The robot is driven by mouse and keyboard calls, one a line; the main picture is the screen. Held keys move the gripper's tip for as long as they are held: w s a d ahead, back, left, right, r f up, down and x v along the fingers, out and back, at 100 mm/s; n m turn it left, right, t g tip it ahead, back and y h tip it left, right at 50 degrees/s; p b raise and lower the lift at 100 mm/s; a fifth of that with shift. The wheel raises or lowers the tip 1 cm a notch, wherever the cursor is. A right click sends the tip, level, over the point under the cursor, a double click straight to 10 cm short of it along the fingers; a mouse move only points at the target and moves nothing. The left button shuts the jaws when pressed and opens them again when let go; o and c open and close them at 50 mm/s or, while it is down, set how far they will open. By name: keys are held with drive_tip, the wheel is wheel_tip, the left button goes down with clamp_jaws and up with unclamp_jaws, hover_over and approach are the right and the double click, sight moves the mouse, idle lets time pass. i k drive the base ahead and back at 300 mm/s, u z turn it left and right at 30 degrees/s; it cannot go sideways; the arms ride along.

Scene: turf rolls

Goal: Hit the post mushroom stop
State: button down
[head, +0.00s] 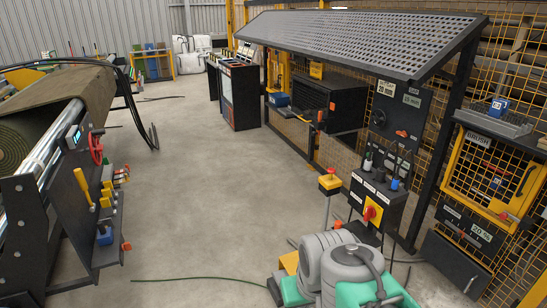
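The post mushroom stop (329,183) is a small yellow box with a red button on top. It stands upright on a thin grey post (326,212) rising from the floor, right of the picture's middle. The foot of the post is hidden behind my grey and green arm links (345,262), which fill the bottom right of the head view. The links are in front of the stop and below it, and the button is uncovered. My gripper cannot be made out in this view.
A dark control box (376,203) with a red rotary switch on a yellow plate stands right of the post. A turf roll machine (65,190) with levers and a red handwheel is at left. Yellow mesh fencing lines the right. The concrete floor (200,190) between is mostly clear.

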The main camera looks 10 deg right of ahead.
sight(330, 170)
drive_tip(key=u, duration=0.45)
drive_tip(key=i, duration=2.5)
drive_tip(key=z, duration=0.35)
